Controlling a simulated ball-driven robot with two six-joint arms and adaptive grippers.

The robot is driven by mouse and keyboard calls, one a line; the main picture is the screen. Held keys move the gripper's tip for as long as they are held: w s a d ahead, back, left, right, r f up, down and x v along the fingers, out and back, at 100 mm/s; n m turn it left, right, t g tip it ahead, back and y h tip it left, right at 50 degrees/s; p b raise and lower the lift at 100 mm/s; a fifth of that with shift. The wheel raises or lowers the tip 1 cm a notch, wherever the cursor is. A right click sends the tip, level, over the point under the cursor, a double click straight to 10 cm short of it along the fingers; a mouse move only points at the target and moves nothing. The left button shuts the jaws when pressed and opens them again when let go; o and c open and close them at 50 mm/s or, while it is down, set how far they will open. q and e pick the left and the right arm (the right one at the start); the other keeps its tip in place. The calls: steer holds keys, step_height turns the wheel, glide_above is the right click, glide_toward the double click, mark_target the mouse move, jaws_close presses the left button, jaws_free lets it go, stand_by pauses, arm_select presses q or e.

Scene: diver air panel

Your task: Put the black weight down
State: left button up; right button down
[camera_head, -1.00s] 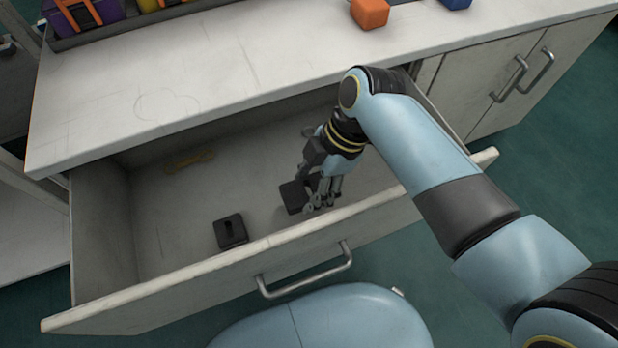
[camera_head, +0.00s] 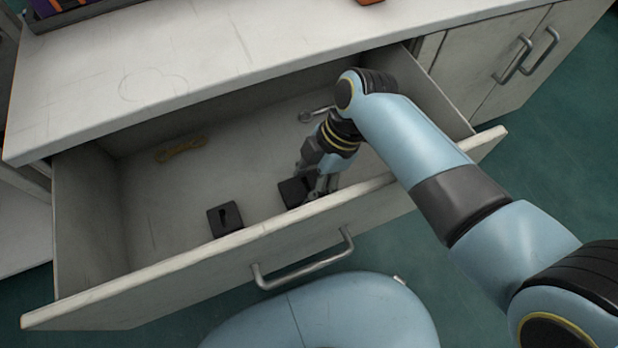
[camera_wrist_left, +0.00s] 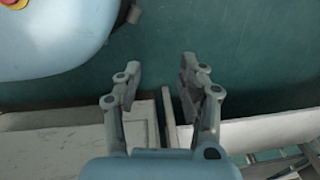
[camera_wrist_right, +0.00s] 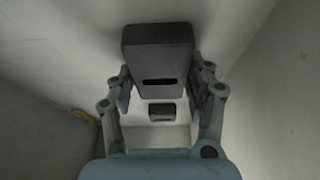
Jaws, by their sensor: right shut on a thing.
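My right gripper (camera_head: 318,185) reaches down into the open drawer and is shut on a black weight (camera_head: 294,191), a dark block with a slot. In the right wrist view the held weight (camera_wrist_right: 158,58) sits between the fingertips, close to the drawer's inside. Whether it touches the drawer floor I cannot tell. A second black weight (camera_head: 225,219) lies on the drawer floor to the left; it also shows in the right wrist view (camera_wrist_right: 162,112). My left gripper (camera_wrist_left: 160,85) is open and empty over the green floor, seen only in its wrist view.
The drawer (camera_head: 150,275) is pulled out under a white counter (camera_head: 200,75). A yellow tool (camera_head: 180,150) and a metal tool (camera_head: 315,113) lie at its back. Its floor is free between the weights and the yellow tool.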

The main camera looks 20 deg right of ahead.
steer(key=shift+w, duration=0.1)
steer(key=c, duration=0.5)
jaws_free()
steer(key=shift+f, duration=0.1)
arm_select(q)
steer(key=shift+r, duration=0.1)
arm_select(e)
steer(key=shift+r, duration=0.3)
steer(key=p+v, duration=0.3)
steer(key=v, duration=0.2)
steer(key=shift+d+r, duration=0.1)
steer(key=shift+r, duration=0.2)
arm_select(q)
steer(key=s+a+f+p, duration=0.2)
steer(key=s+a+f, duration=0.1)
steer(key=s+f, duration=0.7)
steer(key=shift+s+a+p, duration=0.3)
steer(key=shift+s+a, duration=0.05)
steer(key=shift+s, duration=1.2)
arm_select(e)
steer(key=shift+v, duration=3)
steer(key=shift+r, duration=0.1)
